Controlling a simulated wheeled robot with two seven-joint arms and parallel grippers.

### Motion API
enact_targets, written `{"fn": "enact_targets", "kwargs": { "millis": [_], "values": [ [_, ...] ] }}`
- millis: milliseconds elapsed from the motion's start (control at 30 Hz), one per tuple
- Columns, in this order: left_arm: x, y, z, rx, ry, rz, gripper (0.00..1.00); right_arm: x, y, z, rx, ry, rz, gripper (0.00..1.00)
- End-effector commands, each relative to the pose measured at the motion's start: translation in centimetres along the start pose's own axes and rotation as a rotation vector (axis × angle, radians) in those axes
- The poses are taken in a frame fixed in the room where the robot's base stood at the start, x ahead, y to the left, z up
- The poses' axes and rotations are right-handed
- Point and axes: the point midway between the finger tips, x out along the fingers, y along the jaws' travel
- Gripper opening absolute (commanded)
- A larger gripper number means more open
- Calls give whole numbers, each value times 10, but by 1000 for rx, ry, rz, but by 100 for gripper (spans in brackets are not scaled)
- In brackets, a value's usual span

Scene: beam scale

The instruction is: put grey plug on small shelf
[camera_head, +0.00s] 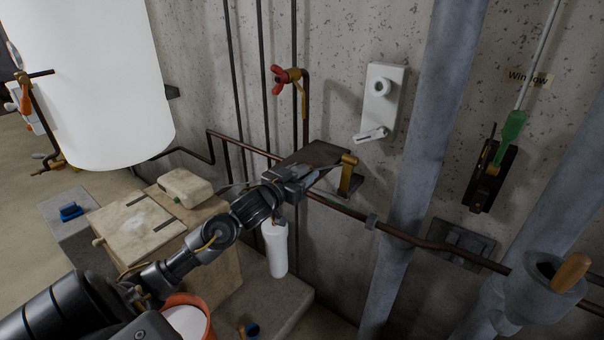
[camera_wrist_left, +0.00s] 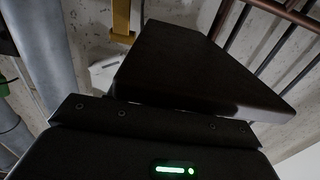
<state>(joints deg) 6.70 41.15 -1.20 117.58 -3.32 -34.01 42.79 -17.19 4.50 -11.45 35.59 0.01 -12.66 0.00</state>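The small shelf (camera_head: 318,154) is a dark plate on the concrete wall, with a brass fitting (camera_head: 348,174) at its right end. My left gripper (camera_head: 318,174) is at the shelf's front edge, left of the brass fitting. In the left wrist view a dark slab (camera_wrist_left: 195,68), apparently the shelf, fills the middle above the gripper body, and the brass fitting (camera_wrist_left: 121,18) shows beyond it. The left fingertips are not clear, so I cannot tell whether they are open or hold anything. I cannot make out a grey plug. My right gripper is not in view.
A rusty pipe (camera_head: 390,232) runs along the wall below the shelf. A white cylinder (camera_head: 276,250) hangs below my left wrist. A grey wall box (camera_head: 385,88) and a thick grey pipe (camera_head: 428,130) are to the right. A beige box (camera_head: 186,188) stands left.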

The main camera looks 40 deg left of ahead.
Motion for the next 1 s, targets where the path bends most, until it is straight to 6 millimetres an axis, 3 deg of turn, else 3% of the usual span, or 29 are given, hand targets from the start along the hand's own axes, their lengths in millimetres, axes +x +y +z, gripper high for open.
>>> {"fn": "enact_targets", "kwargs": {
  "millis": [367,800,1000],
  "values": [
    [-2,0,-3,1,0,0,53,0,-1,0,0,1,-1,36],
    [-84,0,-1,1,-2,2,53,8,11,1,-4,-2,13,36],
    [-110,0,-2,0,-1,1,53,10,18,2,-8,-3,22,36]
  ]
}}
